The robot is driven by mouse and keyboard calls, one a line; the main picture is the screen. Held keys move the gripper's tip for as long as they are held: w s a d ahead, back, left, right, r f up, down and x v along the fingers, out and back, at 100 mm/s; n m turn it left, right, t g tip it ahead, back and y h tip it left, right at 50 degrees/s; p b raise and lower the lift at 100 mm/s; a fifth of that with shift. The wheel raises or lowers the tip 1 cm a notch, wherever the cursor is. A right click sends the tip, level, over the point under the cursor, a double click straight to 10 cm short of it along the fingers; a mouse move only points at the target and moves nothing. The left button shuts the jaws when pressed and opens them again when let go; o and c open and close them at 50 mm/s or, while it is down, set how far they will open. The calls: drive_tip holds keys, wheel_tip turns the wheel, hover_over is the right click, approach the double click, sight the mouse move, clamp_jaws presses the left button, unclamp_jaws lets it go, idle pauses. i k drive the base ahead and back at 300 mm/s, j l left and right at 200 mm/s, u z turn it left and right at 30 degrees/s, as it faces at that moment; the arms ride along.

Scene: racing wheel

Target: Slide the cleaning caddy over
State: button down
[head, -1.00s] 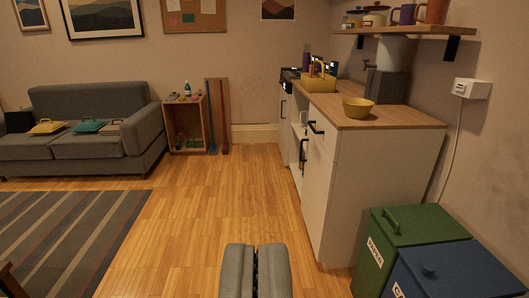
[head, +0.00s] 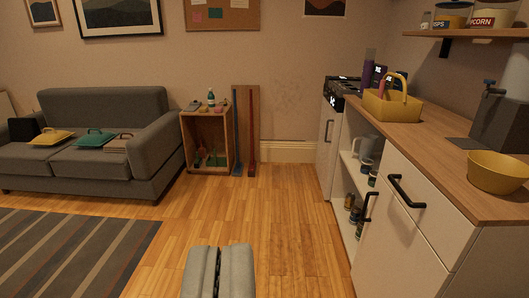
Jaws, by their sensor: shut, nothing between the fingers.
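The cleaning caddy (head: 392,108) is a yellow open box with an arched yellow handle. It stands on the wooden counter (head: 437,144) at the right, near the counter's left edge, and a reddish item shows inside it. A purple bottle stands just behind it. My gripper (head: 218,268) is at the bottom of the head view, low over the wooden floor. Its two grey fingers are shut with nothing between them. It is well away from the caddy, to the left of and in front of the counter.
A yellow bowl (head: 497,172) and a grey dispenser (head: 503,112) stand on the counter. Below are an open shelf with a pitcher and jars, and white cabinet fronts with black handles (head: 405,190). A sofa (head: 95,135) and wooden crate (head: 207,140) stand left. The middle floor is clear.

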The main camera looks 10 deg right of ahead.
sight(398, 107)
drive_tip(key=i+j+u, duration=0.2)
drive_tip(key=i, duration=1.5)
drive_tip(key=i+l+z, duration=0.2)
drive_tip(key=i+z, duration=0.15)
drive_tip(key=i, duration=0.2)
drive_tip(key=i+l+z, duration=0.1)
drive_tip(key=i+z, duration=0.25)
drive_tip(key=i, duration=0.2)
drive_tip(key=i+j+z, duration=0.1)
drive_tip(key=i+z, duration=0.25)
drive_tip(key=i, duration=0.2)
drive_tip(key=i+l+z, duration=0.1)
drive_tip(key=i+l, duration=0.4)
drive_tip(key=i, duration=0.15)
